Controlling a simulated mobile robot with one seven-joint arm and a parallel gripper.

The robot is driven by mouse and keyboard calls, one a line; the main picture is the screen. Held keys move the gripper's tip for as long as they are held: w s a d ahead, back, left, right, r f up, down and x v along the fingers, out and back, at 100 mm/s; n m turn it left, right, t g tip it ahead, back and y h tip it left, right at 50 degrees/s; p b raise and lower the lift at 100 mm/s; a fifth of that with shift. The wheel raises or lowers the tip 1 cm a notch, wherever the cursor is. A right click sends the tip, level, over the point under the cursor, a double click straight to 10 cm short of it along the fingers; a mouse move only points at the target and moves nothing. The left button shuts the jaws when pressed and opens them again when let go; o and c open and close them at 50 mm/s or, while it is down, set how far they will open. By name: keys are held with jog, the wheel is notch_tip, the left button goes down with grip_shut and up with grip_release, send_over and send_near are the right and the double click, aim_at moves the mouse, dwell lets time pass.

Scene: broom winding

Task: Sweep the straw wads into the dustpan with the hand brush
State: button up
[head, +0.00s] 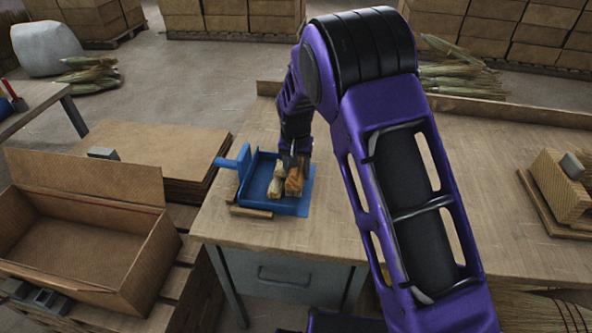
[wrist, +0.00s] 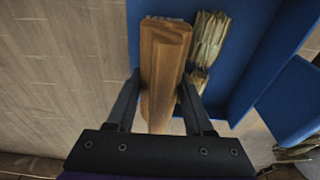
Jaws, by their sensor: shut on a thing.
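The blue dustpan (head: 257,186) lies on the workbench, its handle pointing left; its floor also shows in the wrist view (wrist: 240,62). Straw wads (head: 275,186) lie inside it; two pale wads (wrist: 208,38) show end to end in the wrist view, right of the brush. My gripper (head: 294,160) is over the dustpan, shut on the brown wooden hand brush (head: 295,180). In the wrist view the fingers (wrist: 160,95) clasp the sides of the brush block (wrist: 163,50), which overlaps the dustpan's edge. The brush's bristles are hidden beneath the block.
A wooden strip (head: 251,212) lies at the dustpan's front edge. An open cardboard box (head: 85,235) stands left of the workbench (head: 240,232). A wooden block stack (head: 562,190) sits at the far right. The bench between is mostly clear behind my arm.

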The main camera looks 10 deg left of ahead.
jog(key=shift+r, duration=0.1)
jog(key=shift+r+p, duration=1.75)
jog(key=shift+r, duration=1.2)
